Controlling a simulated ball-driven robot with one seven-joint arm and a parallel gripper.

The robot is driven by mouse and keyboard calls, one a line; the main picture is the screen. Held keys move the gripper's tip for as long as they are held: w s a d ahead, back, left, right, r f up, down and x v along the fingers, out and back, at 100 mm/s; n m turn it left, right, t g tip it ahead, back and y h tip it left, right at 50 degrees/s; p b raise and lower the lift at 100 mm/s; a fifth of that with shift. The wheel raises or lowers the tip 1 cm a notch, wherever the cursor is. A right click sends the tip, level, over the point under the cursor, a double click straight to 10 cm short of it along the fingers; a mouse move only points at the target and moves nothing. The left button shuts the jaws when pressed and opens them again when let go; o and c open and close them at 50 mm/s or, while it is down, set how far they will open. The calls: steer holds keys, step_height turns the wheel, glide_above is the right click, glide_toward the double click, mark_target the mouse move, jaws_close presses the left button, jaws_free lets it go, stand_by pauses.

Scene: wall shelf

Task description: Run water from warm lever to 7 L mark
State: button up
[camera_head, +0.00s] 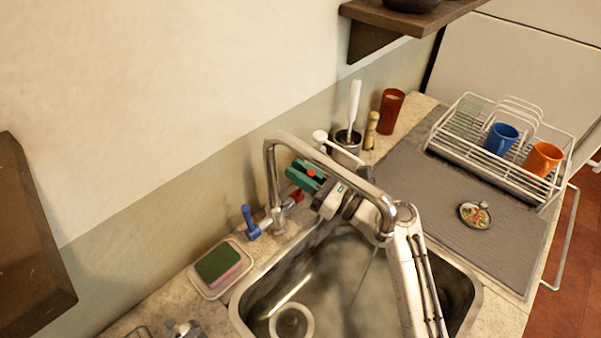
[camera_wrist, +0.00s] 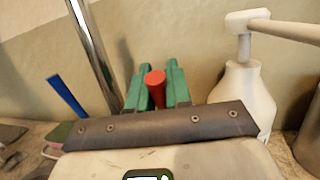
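The red warm lever (camera_wrist: 156,88) stands between the two green fingers of my gripper (camera_wrist: 157,92) in the wrist view. The fingers flank it closely on both sides and look shut on it. In the head view my gripper (camera_head: 307,175) is beside the tap, with the red lever's tip showing between the fingers. The chrome tap (camera_head: 272,165) arches over the sink (camera_head: 238,302). A thin stream (camera_head: 366,272) seems to fall from its spout, partly behind my arm. The blue lever (camera_head: 247,217) stands at the tap's left. I cannot make out a litre mark.
A sponge (camera_head: 217,261) lies on a dish left of the sink. A white dispenser (camera_wrist: 245,90) stands close right of my gripper. A brush holder (camera_head: 346,150) and a red cup (camera_head: 390,111) are behind. A dish rack (camera_head: 470,142) with mugs stands right. A wooden shelf overhangs above.

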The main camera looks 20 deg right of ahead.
steer(key=o, duration=0.4)
steer(key=shift+c, duration=0.2)
steer(key=b+v, duration=0.2)
steer(key=v, duration=0.9)
steer(key=shift+w, duration=0.1)
